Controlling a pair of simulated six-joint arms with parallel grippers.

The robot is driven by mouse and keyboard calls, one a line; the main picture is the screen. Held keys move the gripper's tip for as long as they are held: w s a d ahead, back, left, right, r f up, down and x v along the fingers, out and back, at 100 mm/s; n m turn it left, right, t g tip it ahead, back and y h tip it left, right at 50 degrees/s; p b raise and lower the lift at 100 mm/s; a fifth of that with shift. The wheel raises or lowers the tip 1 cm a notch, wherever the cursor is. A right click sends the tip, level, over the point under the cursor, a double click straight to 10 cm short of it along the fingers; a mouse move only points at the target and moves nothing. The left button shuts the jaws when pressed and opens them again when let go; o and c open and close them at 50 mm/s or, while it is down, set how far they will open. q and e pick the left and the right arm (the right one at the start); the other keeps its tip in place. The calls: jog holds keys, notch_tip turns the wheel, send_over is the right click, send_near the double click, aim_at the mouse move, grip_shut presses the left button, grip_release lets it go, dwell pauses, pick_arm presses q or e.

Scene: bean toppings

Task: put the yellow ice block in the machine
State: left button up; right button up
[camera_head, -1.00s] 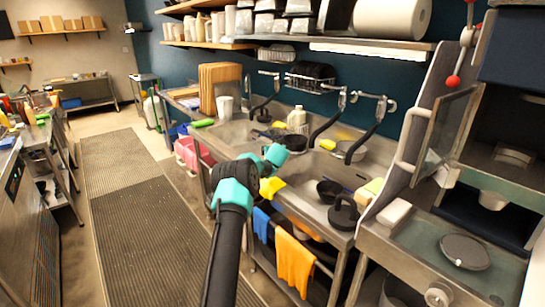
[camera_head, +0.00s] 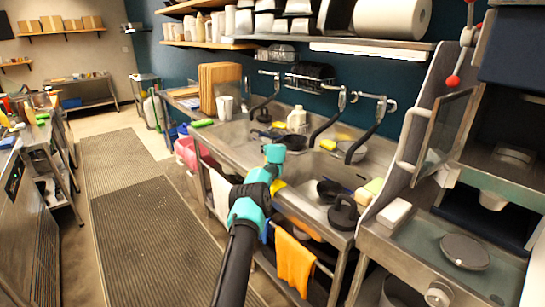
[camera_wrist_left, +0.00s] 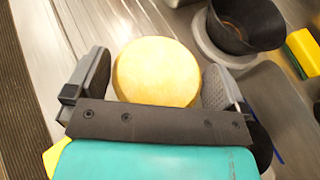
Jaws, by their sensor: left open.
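The yellow ice block (camera_wrist_left: 157,72) is a pale yellow round piece in the left wrist view. It lies between the two fingers of my left gripper (camera_wrist_left: 157,85) and nearly fills the gap. The fingers stand apart, and I cannot tell whether they touch its sides. In the head view my left gripper (camera_head: 270,166) is over the front edge of the sink counter, left of the machine. The machine (camera_head: 425,231) stands at the right, with a round grey plate (camera_head: 465,251) on its lower deck and an open framed door. My right gripper is not in view.
The steel sink counter (camera_head: 235,135) holds pans, a black pot (camera_head: 343,212) and a yellow-green sponge (camera_head: 374,187). An orange cloth (camera_head: 294,262) hangs from its front rail. Hooked black faucets (camera_head: 366,140) rise at the back. The matted floor aisle (camera_head: 140,225) at left is clear.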

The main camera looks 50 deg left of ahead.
pick_arm(q)
jog(key=shift+c, duration=0.2)
dwell(0.3)
jog(key=shift+r, duration=0.1)
jog(key=c, duration=0.9)
jog(key=shift+o, duration=0.2)
jog(key=shift+r, duration=0.1)
jog(key=shift+r, duration=1.7)
jog(key=shift+s, duration=0.1)
jog(key=shift+s+d, duration=0.15)
jog(key=shift+s+d+r, duration=0.1)
jog(key=shift+s+d, duration=0.15)
jog(key=s+d+r, duration=0.1)
jog(key=s+d, duration=0.8)
jog(key=d, duration=0.2)
jog(key=shift+s+d, duration=0.15)
jog(key=shift+s, duration=0.1)
jog(key=shift+r, duration=0.1)
